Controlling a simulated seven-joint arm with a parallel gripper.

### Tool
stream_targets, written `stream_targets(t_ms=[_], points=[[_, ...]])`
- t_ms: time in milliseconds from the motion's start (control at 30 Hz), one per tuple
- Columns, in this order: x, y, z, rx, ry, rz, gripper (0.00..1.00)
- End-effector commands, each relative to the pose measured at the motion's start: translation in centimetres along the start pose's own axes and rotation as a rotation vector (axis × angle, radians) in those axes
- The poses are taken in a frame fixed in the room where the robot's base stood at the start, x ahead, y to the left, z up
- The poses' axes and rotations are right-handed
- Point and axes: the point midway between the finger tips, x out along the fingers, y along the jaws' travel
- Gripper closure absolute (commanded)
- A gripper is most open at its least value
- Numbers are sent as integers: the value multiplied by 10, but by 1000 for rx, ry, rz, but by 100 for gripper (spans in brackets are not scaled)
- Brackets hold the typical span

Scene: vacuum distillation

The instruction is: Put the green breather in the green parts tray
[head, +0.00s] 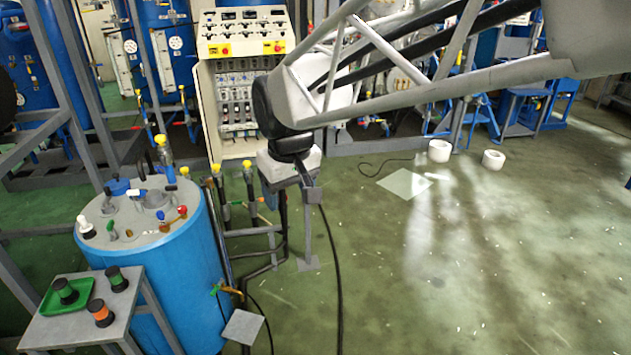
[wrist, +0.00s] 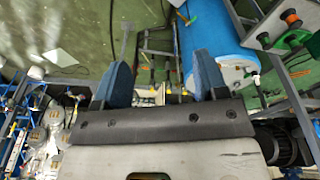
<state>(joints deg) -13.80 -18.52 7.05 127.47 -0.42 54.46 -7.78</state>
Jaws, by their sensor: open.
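The green parts tray (head: 50,306) lies on a small grey side table at the lower left in the head view. A black breather with a green band (head: 65,291) stands in the tray. A second black and green breather (head: 117,279) stands on the table just right of the tray. My gripper (head: 291,195) hangs over the floor, well right of the table, open and empty. In the wrist view my gripper (wrist: 162,78) shows two blue fingers spread apart with nothing between them. Part of the green tray (wrist: 291,41) shows at that view's upper right.
A black and orange part (head: 101,313) stands on the grey table (head: 55,333) near the tray. The large blue vessel (head: 165,270), with fittings on its lid, stands beside the table. Pipes and a control panel (head: 240,35) stand behind. The floor to the right is open.

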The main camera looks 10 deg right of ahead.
Motion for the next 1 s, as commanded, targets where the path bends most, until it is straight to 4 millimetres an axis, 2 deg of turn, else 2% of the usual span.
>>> stream_targets(t_ms=[33, 300, 500, 600, 800, 1000], points=[[-3, 7, 16, 29, 6, 4, 34], [-6, 32, 98, 179, 29, 25, 34], [-1, 41, 156, 289, 44, 40, 34], [2, 43, 179, 332, 52, 47, 34], [7, 44, 206, 386, 60, 55, 34], [9, 44, 212, 397, 60, 56, 34]])
